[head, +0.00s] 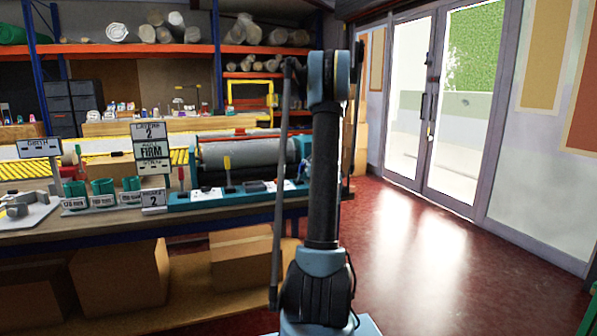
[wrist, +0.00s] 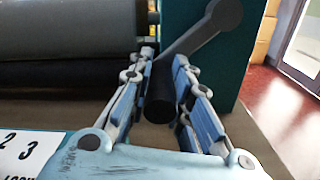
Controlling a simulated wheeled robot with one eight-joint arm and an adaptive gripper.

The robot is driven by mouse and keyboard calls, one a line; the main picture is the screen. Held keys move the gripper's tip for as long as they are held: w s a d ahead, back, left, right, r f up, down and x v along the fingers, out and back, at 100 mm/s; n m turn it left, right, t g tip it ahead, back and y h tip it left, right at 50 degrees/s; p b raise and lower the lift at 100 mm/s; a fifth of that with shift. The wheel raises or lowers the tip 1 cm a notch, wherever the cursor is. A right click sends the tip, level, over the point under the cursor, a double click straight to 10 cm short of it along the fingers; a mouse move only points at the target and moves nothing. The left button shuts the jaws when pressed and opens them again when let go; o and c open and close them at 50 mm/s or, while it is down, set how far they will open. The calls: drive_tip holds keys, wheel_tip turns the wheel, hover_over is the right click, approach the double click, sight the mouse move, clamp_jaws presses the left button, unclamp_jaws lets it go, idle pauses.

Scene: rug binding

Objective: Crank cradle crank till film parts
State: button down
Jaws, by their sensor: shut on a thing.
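In the wrist view my gripper (wrist: 160,90) is shut on the black grip of the crank (wrist: 160,98). The crank's dark grey arm (wrist: 207,27) slants up to the right from the grip, against the teal end plate (wrist: 248,30) of the cradle. In the head view the teal cradle (head: 178,197) stands on the bench and holds a grey roll (head: 243,153). My arm hides the crank and my gripper there. The roll also fills the upper left of the wrist view (wrist: 65,35). Whether the film is whole or parted cannot be told.
Cardboard boxes (head: 120,275) sit below. The red floor (head: 430,250) to the right is clear up to glass doors (head: 430,110).

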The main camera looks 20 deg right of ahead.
drive_tip(key=shift+a+r, duration=0.35)
idle(0.4)
drive_tip(key=c, duration=1.4)
unclamp_jaws()
drive_tip(key=shift+c, duration=0.2)
drive_tip(key=s, duration=0.8)
drive_tip(key=s+d, duration=0.1)
drive_tip(key=s, duration=0.3)
